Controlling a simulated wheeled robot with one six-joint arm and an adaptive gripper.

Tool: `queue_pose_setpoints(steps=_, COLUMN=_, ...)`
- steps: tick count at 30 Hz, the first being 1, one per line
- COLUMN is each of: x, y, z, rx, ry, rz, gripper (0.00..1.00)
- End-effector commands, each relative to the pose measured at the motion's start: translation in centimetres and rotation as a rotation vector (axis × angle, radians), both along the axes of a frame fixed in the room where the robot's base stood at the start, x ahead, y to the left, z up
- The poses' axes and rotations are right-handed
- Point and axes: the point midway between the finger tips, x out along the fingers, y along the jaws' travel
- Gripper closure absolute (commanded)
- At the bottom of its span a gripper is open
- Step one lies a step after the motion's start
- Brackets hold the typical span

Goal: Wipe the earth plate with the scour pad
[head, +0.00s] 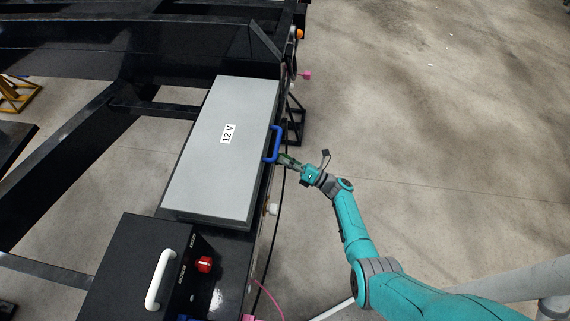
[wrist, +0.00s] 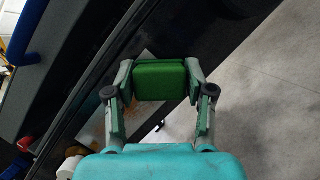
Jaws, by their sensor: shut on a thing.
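My gripper (head: 286,160) is at the side of the black trailer frame, just below and right of the blue handle. In the wrist view, my gripper (wrist: 160,80) is shut on a green scour pad (wrist: 160,82), held between both fingertips. A pale plate with an orange-brown tint (wrist: 97,127), which may be the earth plate, shows on the dark frame side, partly behind the left finger and the pad. I cannot tell whether the pad touches it. In the head view the plate cannot be made out.
A grey-lidded box (head: 222,150) marked 12 V, with a blue handle (head: 272,145), lies left of my gripper. A black box (head: 130,270) with a white handle (head: 161,279) and a red knob (head: 203,264) stands nearer. Open concrete floor (head: 440,110) lies to the right.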

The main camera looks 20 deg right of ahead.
Motion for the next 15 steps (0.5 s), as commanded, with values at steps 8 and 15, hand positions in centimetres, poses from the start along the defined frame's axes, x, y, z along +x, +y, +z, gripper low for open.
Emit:
queue_pose_setpoints(steps=8, x=0.6, y=-0.5, z=0.0, rx=-0.001, ry=0.000, rz=0.001, gripper=0.75)
queue_pose_setpoints(steps=15, x=-0.4, y=0.2, z=-0.1, rx=0.001, ry=0.000, rz=0.002, gripper=0.75)
